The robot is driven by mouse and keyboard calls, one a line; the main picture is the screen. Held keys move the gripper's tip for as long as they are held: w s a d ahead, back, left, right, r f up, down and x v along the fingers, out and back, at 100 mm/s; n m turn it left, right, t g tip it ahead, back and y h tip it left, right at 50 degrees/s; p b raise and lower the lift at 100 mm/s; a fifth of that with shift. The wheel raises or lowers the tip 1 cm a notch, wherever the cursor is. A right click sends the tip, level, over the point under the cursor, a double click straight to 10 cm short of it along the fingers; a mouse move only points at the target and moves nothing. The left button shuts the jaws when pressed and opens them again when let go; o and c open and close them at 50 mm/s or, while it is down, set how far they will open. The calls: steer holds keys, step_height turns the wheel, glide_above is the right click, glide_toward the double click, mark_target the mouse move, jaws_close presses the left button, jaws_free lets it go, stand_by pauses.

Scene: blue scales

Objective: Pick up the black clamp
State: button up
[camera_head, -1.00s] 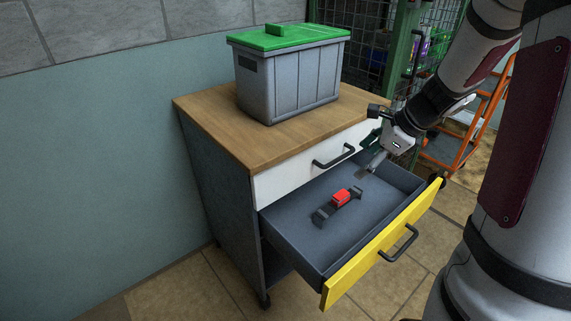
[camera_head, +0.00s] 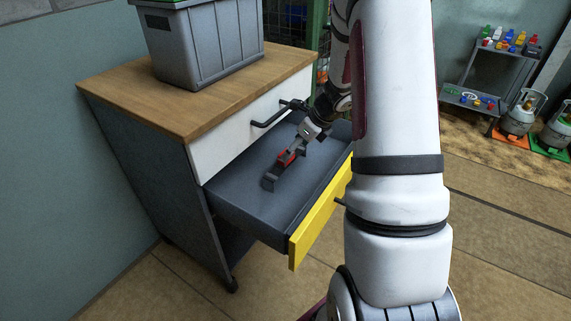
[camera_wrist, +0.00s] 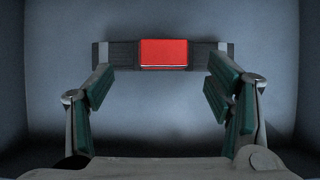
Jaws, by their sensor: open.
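The black clamp (camera_head: 270,180) has a red middle block and lies in the open drawer. In the wrist view the clamp (camera_wrist: 125,55) stretches across the top, its red block near the centre. My gripper (camera_head: 299,147) is inside the drawer space, close over the clamp's far end in the head view. In the wrist view my gripper (camera_wrist: 161,75) is open, with one finger on each side below the red block and nothing held between them. The fingertips come up near the clamp's two dark ends; I cannot tell if they touch it.
The drawer has a yellow front (camera_head: 318,218) and dark walls around the clamp. A white closed drawer (camera_head: 228,146) with a black handle sits above. A grey bin (camera_head: 205,42) stands on the wooden top (camera_head: 120,88). The drawer floor around the clamp is clear.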

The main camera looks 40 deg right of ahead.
mark_target(286, 163)
steer(key=b+x, duration=0.2)
steer(key=x, duration=0.3)
steer(key=shift+w+d+f, duration=0.1)
steer(key=shift+w+d, duration=0.05)
steer(key=shift+w, duration=0.05)
steer(key=c, duration=1.4)
steer(key=shift+o, duration=0.2)
